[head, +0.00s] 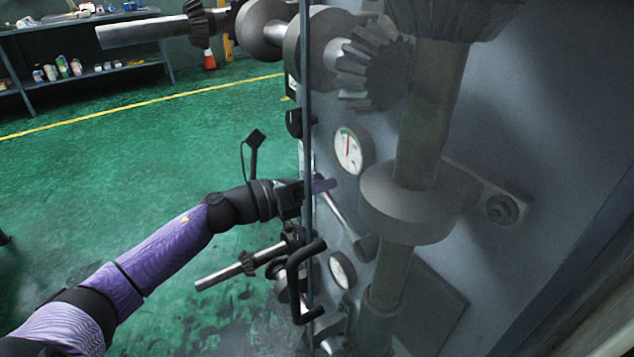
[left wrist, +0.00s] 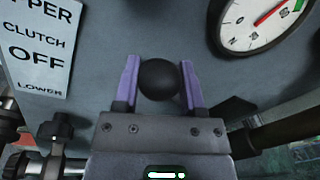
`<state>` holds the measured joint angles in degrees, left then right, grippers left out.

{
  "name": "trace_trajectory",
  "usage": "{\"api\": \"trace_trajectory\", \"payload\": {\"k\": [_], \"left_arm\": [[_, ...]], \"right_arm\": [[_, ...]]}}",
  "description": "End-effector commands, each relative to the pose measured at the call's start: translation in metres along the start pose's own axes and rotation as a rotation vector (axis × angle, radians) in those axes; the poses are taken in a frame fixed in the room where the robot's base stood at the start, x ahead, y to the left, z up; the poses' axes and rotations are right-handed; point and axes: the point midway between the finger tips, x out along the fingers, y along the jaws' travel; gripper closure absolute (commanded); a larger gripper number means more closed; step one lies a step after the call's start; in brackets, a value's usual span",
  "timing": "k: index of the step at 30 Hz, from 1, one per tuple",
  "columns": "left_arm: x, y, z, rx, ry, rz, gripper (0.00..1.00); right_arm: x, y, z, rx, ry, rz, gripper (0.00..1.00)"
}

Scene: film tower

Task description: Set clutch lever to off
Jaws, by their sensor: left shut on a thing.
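My left gripper (left wrist: 159,82) has its two purple fingers on either side of a round black knob, the end of the clutch lever (left wrist: 158,79), in the left wrist view. The jaws are shut on this knob. In the head view my left gripper (head: 322,186) reaches past the panel's edge, and the metal lever rod (head: 345,222) slants down right from it to a pivot. A label (left wrist: 38,50) with the words "CLUTCH", "OFF" and "LOWER" is at the upper left of the left wrist view; its top word is cut off. My right gripper is not in view.
Two dial gauges (head: 347,150) and (head: 342,269) sit on the grey panel. A thick vertical shaft (head: 421,130) with gears stands right of the lever. A black bent handle (head: 297,285) is below my gripper. Green floor lies open at left.

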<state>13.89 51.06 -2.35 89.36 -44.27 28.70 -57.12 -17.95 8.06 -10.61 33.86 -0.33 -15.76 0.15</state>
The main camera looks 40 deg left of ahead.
Motion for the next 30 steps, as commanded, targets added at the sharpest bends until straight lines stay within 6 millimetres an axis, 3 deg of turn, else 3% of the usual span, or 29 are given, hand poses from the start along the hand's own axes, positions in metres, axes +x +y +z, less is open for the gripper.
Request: {"api": "trace_trajectory", "payload": {"k": [8, 21, 30], "left_arm": [[0.000, 0.008, -0.007, -0.062, -0.005, -0.003, 1.00], [-0.002, 0.035, -0.035, -0.349, -0.038, -0.017, 1.00], [-0.002, 0.043, -0.048, -0.477, -0.053, -0.025, 1.00]], "right_arm": [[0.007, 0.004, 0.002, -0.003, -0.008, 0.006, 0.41], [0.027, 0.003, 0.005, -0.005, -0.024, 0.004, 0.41], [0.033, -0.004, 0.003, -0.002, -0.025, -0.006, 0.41]]}}
